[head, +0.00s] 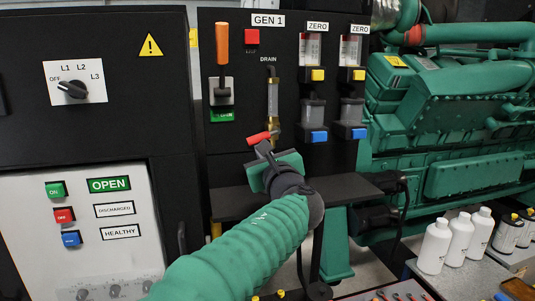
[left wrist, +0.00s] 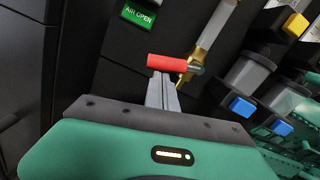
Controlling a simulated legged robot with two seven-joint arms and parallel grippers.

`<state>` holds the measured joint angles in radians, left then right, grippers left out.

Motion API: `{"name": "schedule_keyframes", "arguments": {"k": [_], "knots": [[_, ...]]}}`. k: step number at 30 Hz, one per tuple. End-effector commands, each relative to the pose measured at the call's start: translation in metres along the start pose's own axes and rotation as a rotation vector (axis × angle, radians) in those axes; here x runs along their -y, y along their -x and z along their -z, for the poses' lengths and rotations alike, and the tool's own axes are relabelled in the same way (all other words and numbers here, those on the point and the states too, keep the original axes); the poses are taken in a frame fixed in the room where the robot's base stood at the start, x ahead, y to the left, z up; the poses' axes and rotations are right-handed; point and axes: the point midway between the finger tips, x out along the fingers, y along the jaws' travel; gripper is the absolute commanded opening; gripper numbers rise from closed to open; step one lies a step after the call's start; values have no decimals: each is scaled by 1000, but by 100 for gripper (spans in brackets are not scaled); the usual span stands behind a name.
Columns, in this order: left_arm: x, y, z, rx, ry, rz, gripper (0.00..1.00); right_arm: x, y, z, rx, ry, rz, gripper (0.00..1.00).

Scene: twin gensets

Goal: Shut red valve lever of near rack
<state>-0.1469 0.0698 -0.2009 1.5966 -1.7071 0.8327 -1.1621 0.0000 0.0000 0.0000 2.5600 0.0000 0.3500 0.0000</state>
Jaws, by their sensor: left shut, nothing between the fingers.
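The red valve lever (head: 258,138) is on the brass drain valve (head: 273,130) under the DRAIN label of the GEN 1 rack. In the head view it points left from the valve, tilted slightly down. In the left wrist view the red lever (left wrist: 167,63) lies across the picture just beyond my fingertips. My left gripper (head: 264,150) is shut and empty, with its tips right at the lever's underside; I cannot tell whether they touch it. The left wrist view shows the two closed fingers (left wrist: 161,76). My right gripper is not in view.
A large orange-handled lever (head: 222,45) and a red button (head: 252,36) sit above left. Sample units with yellow and blue blocks (head: 318,136) are to the right. White bottles (head: 435,245) stand on a bench at lower right. A green engine (head: 450,110) is behind.

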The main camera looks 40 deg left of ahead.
Motion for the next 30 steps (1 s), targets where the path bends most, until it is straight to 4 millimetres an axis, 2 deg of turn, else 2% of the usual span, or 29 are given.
{"name": "schedule_keyframes", "arguments": {"k": [7, 30], "knots": [[-3, 0, -11, 1, -165, 10, 0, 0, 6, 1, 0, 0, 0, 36], [-5, -1, -17, 1, -158, 8, 0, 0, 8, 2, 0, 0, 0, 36]]}}
